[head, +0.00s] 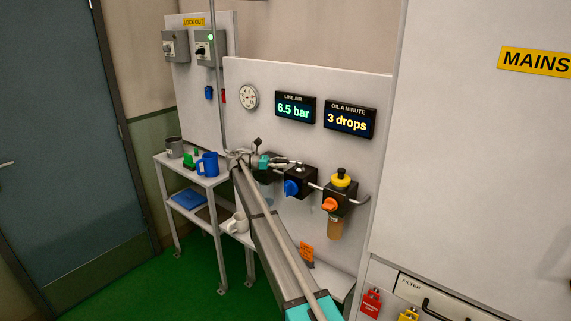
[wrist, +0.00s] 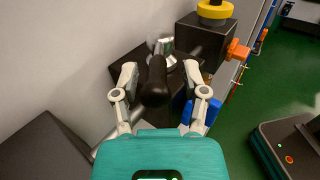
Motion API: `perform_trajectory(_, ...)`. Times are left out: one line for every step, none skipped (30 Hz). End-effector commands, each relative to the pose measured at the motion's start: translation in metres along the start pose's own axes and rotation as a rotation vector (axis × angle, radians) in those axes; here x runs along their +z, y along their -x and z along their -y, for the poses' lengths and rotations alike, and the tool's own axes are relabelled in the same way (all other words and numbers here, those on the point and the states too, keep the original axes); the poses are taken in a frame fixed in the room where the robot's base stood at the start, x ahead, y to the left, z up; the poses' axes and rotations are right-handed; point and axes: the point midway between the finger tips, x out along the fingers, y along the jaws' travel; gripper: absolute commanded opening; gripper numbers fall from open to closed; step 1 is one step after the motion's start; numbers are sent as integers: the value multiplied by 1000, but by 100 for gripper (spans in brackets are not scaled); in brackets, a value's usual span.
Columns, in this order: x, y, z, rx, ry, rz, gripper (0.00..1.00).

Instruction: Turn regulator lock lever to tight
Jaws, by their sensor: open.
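The regulator is a black block (head: 300,180) with a blue knob (head: 291,188) on the pipe along the white panel. In the wrist view its block (wrist: 124,66) lies beyond my fingers, and the blue knob (wrist: 211,112) is partly hidden behind the right finger. The lock lever (wrist: 155,84) has a black handle and a silver pivot on top of the block. My gripper (wrist: 160,74) is open, one finger on each side of the handle, with gaps visible. In the head view my gripper (head: 291,163) is above the regulator and hides most of the lever.
Right of the regulator is an oiler with a yellow cap (head: 341,180) and orange knob (head: 329,204). Displays (head: 295,108) and a round gauge (head: 249,97) are above. Another dark block (wrist: 40,150) is at the wrist view's lower left.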

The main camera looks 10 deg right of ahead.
Motion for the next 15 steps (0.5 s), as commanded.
perform_trajectory(0, 5, -1, 1, 0, 0, 57)
perform_trajectory(0, 8, -1, 1, 0, 0, 57)
perform_trajectory(0, 12, -1, 1, 0, 0, 57)
perform_trajectory(0, 15, -1, 1, 0, 0, 57)
perform_trajectory(0, 19, -1, 2, 0, 0, 57)
perform_trajectory(0, 24, -2, 2, 0, 0, 57)
perform_trajectory(0, 28, -2, 2, 0, 0, 57)
perform_trajectory(0, 32, -2, 2, 0, 0, 57)
perform_trajectory(0, 38, -2, 2, 0, -1, 57)
perform_trajectory(0, 42, -2, 2, 0, -1, 57)
perform_trajectory(0, 46, -2, 2, 0, -1, 57)
perform_trajectory(0, 50, -2, 2, 0, -1, 57)
perform_trajectory(0, 54, -2, 3, 0, -1, 57)
perform_trajectory(0, 57, -2, 3, 0, -1, 57)
perform_trajectory(0, 60, -2, 3, 0, -1, 57)
